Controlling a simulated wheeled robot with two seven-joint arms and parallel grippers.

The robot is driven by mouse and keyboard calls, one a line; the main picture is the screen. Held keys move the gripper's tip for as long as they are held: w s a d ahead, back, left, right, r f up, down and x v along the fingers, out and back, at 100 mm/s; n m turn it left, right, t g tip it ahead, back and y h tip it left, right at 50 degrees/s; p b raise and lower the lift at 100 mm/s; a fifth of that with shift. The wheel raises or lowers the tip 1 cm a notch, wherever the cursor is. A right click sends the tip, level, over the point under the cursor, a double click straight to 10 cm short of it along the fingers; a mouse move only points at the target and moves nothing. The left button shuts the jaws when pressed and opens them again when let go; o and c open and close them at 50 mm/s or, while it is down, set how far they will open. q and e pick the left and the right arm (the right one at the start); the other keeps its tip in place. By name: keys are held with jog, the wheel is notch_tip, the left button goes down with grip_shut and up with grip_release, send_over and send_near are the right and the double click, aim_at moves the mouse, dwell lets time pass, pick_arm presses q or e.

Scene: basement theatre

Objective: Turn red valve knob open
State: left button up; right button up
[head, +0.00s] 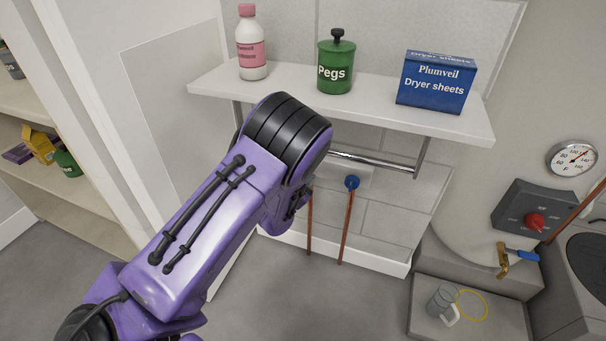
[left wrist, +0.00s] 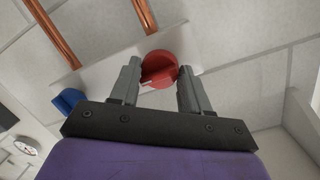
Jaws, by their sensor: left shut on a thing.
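The red valve knob (left wrist: 160,66) shows in the left wrist view as a round red disc with a raised grip, mounted on a pale plate on the wall. My left gripper (left wrist: 159,72) is shut on it, with one grey finger at each side. In the head view my purple left arm covers the knob and the fingers. A blue knob (head: 352,183) sits to the right on the same plate, and it also shows in the left wrist view (left wrist: 68,100). My right gripper is in neither view.
A white shelf (head: 440,122) above my wrist holds a pink bottle (head: 252,45), a green pegs jar (head: 336,62) and a blue dryer sheets box (head: 436,82). A metal rail (head: 375,161) runs under it. Copper pipes (head: 346,225) drop below the knobs. A tank with a gauge (head: 572,158) stands right.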

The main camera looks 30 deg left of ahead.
pick_arm(q)
jog(key=shift+f, duration=0.1)
dwell(0.4)
jog(key=o, duration=1)
jog(key=shift+o, duration=0.2)
jog(key=p+v, duration=0.2)
jog(key=v, duration=0.8)
jog(key=shift+s, duration=0.3)
jog(key=shift+d, duration=0.1)
